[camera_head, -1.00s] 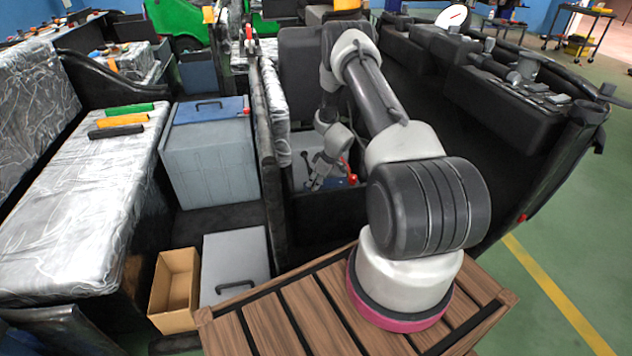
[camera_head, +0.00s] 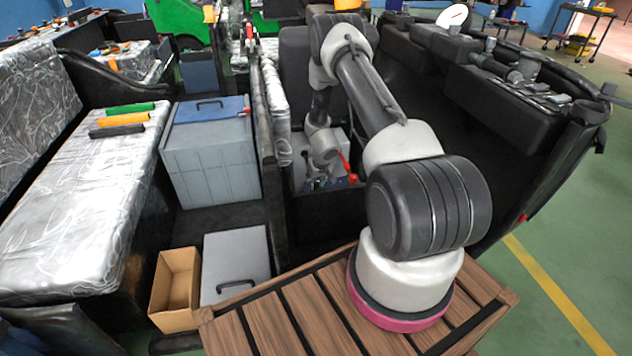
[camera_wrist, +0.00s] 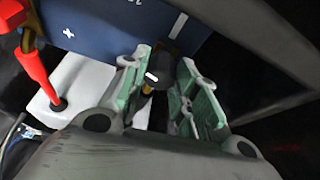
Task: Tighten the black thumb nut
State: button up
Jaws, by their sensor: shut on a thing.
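The black thumb nut (camera_wrist: 152,78) shows in the wrist view as a small dark piece with a white mark, mostly hidden between the fingers. My gripper (camera_wrist: 163,72) has green-padded fingers on either side of the nut and is shut on it. In the head view, my gripper (camera_head: 316,182) is small, low in the dark bay, and the nut cannot be made out there.
Dark bay walls (camera_head: 328,213) surround the gripper.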

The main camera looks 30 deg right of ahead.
jog(key=shift+m, duration=0.3)
jog(key=o, duration=1)
jog(key=shift+r, duration=0.1)
jog(key=v, duration=1.1)
jog(key=shift+s+r, duration=0.2)
jog(key=shift+r, duration=0.15)
jog(key=shift+w+a, duration=0.1)
jog(key=shift+a, duration=0.05)
